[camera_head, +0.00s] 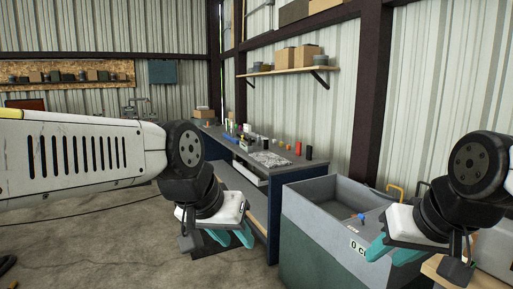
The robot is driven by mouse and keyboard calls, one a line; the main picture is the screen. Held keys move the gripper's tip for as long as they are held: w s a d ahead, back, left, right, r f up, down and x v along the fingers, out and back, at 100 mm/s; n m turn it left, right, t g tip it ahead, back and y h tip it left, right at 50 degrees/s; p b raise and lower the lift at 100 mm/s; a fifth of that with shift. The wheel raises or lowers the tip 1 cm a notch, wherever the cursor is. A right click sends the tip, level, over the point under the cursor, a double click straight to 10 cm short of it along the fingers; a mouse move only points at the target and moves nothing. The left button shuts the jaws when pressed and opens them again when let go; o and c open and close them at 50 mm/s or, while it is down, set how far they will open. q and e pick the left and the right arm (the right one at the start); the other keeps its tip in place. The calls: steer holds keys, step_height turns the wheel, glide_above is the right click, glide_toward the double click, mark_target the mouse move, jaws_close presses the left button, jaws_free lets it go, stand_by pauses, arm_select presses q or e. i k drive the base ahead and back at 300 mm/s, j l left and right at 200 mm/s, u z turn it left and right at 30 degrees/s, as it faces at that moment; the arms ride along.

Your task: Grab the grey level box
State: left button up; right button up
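A large grey open-topped box (303,232) with a dark lower part stands on the floor at the right, beside the workbench. A white label with dark characters is on its front, partly hidden by my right gripper. I cannot tell whether this is the grey level box the task names. My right gripper (392,253), with teal fingers spread apart, is in front of the box's right part in the picture and looks empty. My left gripper (232,238), also teal-fingered, appears open and empty, left of the box and in front of the bench.
A long workbench (235,143) along the wall holds bottles, cans and small items. A wall shelf (290,70) above carries cardboard boxes. A pegboard shelf (68,74) hangs at the back left. A wooden surface edge shows at bottom right. The concrete floor at left is mostly clear.

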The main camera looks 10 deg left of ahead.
mark_target(248, 146)
steer(key=i+j+u, duration=0.4)
steer(key=i, duration=0.7)
steer(key=i+j+u, duration=0.15)
steer(key=i+u, duration=0.3)
steer(key=i, duration=2.7)
steer(key=i+z, duration=0.3)
steer(key=i, duration=0.2)
steer(key=i+j+z, duration=0.25)
steer(key=i, duration=0.2)
steer(key=i+j+z, duration=0.3)
steer(key=i, duration=0.15)
